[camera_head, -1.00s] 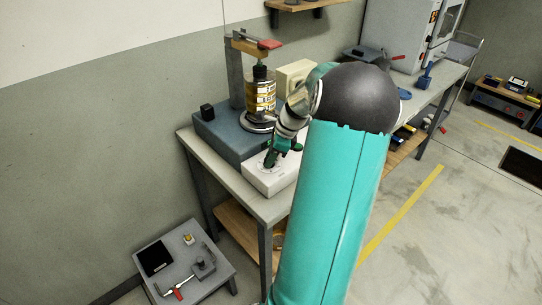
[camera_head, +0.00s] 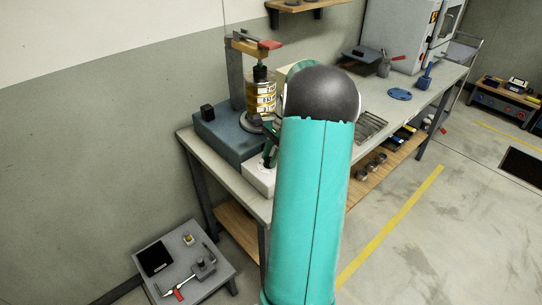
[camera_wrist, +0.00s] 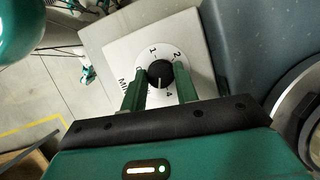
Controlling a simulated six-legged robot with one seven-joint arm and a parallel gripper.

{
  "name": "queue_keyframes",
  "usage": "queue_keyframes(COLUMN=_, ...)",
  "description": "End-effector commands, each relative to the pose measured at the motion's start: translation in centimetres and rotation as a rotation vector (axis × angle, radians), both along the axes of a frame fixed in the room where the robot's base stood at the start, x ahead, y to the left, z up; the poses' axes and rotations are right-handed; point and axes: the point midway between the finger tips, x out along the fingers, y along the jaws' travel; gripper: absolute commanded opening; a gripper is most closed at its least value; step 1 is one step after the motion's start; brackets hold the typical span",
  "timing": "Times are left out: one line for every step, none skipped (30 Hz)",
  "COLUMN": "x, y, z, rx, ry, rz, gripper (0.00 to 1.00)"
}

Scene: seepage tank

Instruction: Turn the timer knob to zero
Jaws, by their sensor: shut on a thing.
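The timer is a white box (camera_head: 258,181) at the front edge of the bench in the head view, partly hidden behind my arm. In the wrist view its white face (camera_wrist: 118,50) has a round dial with 1, 2 and 4 readable. The black timer knob (camera_wrist: 160,72) sits in the dial's middle. A pale mark shows on the knob's lower side, towards the gripper in the picture. My gripper (camera_wrist: 160,84) has its green fingers on either side of the knob, shut on it. In the head view my gripper (camera_head: 270,150) is mostly hidden by my arm.
A blue-grey machine (camera_head: 215,132) with stacked yellow-banded rings (camera_head: 262,97) stands right behind the timer. A blue disc (camera_head: 400,94) and a wire rack (camera_head: 370,125) lie farther along the bench. A low stool (camera_head: 215,270) with tools stands at the lower left.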

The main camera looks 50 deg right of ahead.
Motion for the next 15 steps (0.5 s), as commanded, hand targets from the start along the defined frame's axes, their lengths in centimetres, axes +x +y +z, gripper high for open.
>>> queue_keyframes(x=0.15, y=-0.06, z=0.06, rx=-0.002, ry=-0.001, rz=0.045, gripper=0.07)
queue_keyframes(x=0.18, y=-0.03, z=0.07, rx=-0.002, ry=0.0, rz=0.075, gripper=0.07)
queue_keyframes(x=0.19, y=-0.04, z=0.07, rx=-0.002, ry=0.0, rz=0.113, gripper=0.07)
queue_keyframes(x=0.2, y=-0.08, z=0.05, rx=-0.003, ry=0.0, rz=0.141, gripper=0.07)
queue_keyframes(x=0.22, y=-0.06, z=0.05, rx=-0.002, ry=0.001, rz=0.17, gripper=0.07)
queue_keyframes(x=0.24, y=-0.05, z=0.04, rx=-0.002, ry=0.001, rz=0.208, gripper=0.07)
queue_keyframes(x=0.26, y=-0.06, z=0.05, rx=-0.002, ry=0.0, rz=0.236, gripper=0.07)
queue_keyframes(x=0.29, y=-0.06, z=0.07, rx=-0.002, ry=0.0, rz=0.265, gripper=0.07)
queue_keyframes(x=0.3, y=-0.08, z=0.09, rx=-0.002, ry=0.0, rz=0.303, gripper=0.07)
queue_keyframes(x=0.32, y=-0.09, z=0.08, rx=-0.003, ry=0.0, rz=0.332, gripper=0.07)
queue_keyframes(x=0.34, y=-0.07, z=0.07, rx=-0.003, ry=0.001, rz=0.36, gripper=0.07)
queue_keyframes(x=0.35, y=-0.06, z=0.06, rx=-0.002, ry=0.0, rz=0.397, gripper=0.07)
queue_keyframes(x=0.36, y=-0.08, z=0.06, rx=-0.002, ry=0.0, rz=0.425, gripper=0.07)
queue_keyframes(x=0.41, y=-0.09, z=0.06, rx=-0.002, ry=0.0, rz=0.454, gripper=0.07)
queue_keyframes(x=0.43, y=-0.05, z=0.06, rx=-0.002, ry=0.001, rz=0.494, gripper=0.07)
